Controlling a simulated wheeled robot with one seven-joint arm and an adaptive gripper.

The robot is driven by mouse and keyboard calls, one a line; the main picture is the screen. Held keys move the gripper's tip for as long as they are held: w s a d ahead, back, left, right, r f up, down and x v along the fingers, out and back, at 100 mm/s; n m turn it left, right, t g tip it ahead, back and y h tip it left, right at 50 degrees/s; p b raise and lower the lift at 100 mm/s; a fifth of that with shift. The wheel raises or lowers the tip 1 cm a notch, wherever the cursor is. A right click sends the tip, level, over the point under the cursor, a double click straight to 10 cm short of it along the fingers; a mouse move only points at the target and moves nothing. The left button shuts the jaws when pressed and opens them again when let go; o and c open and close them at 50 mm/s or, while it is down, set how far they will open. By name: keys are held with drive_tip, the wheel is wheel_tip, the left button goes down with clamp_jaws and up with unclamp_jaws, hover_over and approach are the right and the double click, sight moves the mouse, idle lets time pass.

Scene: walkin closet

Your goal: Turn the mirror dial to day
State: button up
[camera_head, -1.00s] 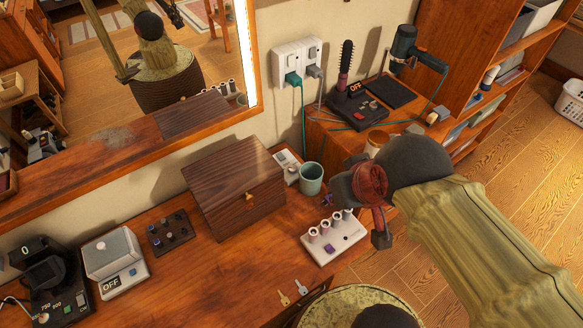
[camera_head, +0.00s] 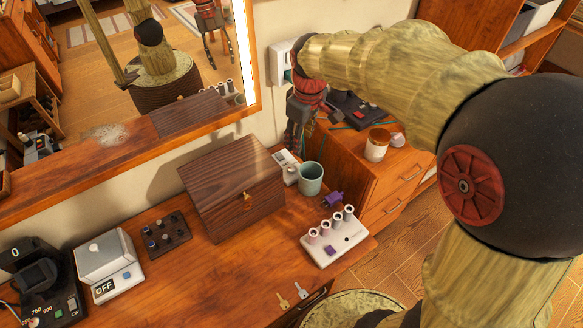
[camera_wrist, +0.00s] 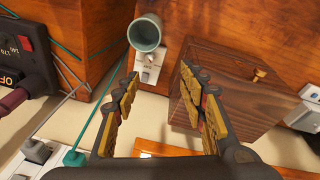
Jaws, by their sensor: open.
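A small white panel (camera_head: 286,164) lies on the dresser top between the brown wooden box and the teal cup; its dial markings are too small to read. It also shows in the wrist view (camera_wrist: 149,69), just ahead of my fingertips, with small dark print and a knob-like part. I cannot tell its setting. The mirror (camera_head: 90,60) stands at the back left with a lit strip on its right edge. My gripper (camera_head: 295,148) hangs beside the wall, just behind the panel. In the wrist view my gripper (camera_wrist: 160,74) is open, with nothing between its fingers.
The teal cup (camera_head: 311,178) stands close right of the panel, and the wooden box (camera_head: 232,190) close left. A wall outlet with plugs (camera_head: 283,65) is behind my gripper. A white peg stand (camera_head: 334,236), keys (camera_head: 292,295) and several devices occupy the dresser.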

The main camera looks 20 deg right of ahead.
sight(292, 168)
drive_tip(key=w+f+n, duration=0.1)
drive_tip(key=w+f, duration=0.2)
drive_tip(key=f, duration=0.2)
drive_tip(key=w+f+n+g+b, duration=0.1)
drive_tip(key=w+f+n, duration=0.1)
drive_tip(key=w+f, duration=0.2)
drive_tip(key=w+f+n+g, duration=0.1)
drive_tip(key=w+f, duration=0.2)
drive_tip(key=f, duration=0.5)
drive_tip(key=shift+w+d+f, duration=0.1)
drive_tip(key=shift+w+d, duration=0.15)
drive_tip(key=shift+w, duration=0.15)
wheel_tip(292, 168, down, 8)
drive_tip(key=b, duration=0.3)
drive_tip(key=shift+r, duration=0.2)
drive_tip(key=shift+c, duration=1)
clamp_jaws()
